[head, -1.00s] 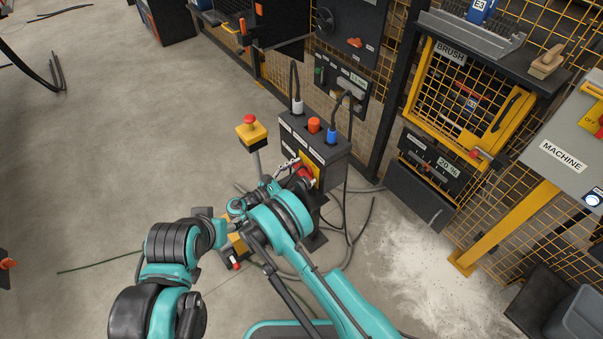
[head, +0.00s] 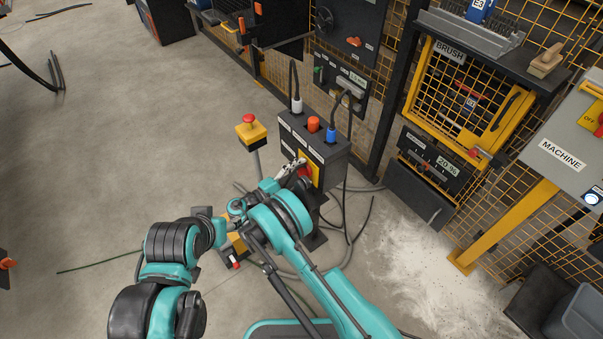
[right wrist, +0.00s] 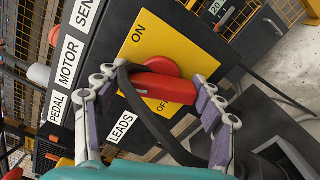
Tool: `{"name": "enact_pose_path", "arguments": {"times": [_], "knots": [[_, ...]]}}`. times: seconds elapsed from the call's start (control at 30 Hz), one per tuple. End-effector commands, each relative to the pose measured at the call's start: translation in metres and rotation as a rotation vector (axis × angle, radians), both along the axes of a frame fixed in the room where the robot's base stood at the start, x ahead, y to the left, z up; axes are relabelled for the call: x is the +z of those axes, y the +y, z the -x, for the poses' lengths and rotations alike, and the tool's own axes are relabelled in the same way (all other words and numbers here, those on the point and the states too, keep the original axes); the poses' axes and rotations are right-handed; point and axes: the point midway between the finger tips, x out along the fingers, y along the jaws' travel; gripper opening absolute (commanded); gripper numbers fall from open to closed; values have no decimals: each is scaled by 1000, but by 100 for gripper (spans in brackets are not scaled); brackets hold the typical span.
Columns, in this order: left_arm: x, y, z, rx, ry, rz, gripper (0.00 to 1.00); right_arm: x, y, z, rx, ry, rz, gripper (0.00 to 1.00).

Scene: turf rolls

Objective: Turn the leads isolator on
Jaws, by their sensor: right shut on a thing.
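The leads isolator is a red rotary handle (right wrist: 168,87) on a yellow plate (right wrist: 136,45) marked ON and OFF, beside a LEADS label (right wrist: 121,127). In the right wrist view the handle lies across the plate just above the OFF mark, with ON clear above it. My right gripper (head: 291,169) is shut on the handle, one finger at each end of it. In the head view the red handle (head: 305,171) shows partly behind the fingers, on the side of a dark box (head: 333,153). My left gripper is not visible.
A yellow button post (head: 250,131) stands to the left. A mesh cage and machine panel (head: 560,155) are at right. Cables lie on the floor.

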Motion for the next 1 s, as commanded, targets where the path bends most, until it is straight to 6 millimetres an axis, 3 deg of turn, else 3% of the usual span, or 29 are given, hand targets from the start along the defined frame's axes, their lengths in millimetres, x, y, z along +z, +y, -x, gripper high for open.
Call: {"name": "enact_pose_path", "arguments": {"times": [0.5,1.0], "knots": [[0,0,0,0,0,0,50,-1,-1,0,-1,-261,-188,40],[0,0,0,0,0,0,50,-2,-1,0,-2,-305,-221,40]]}}
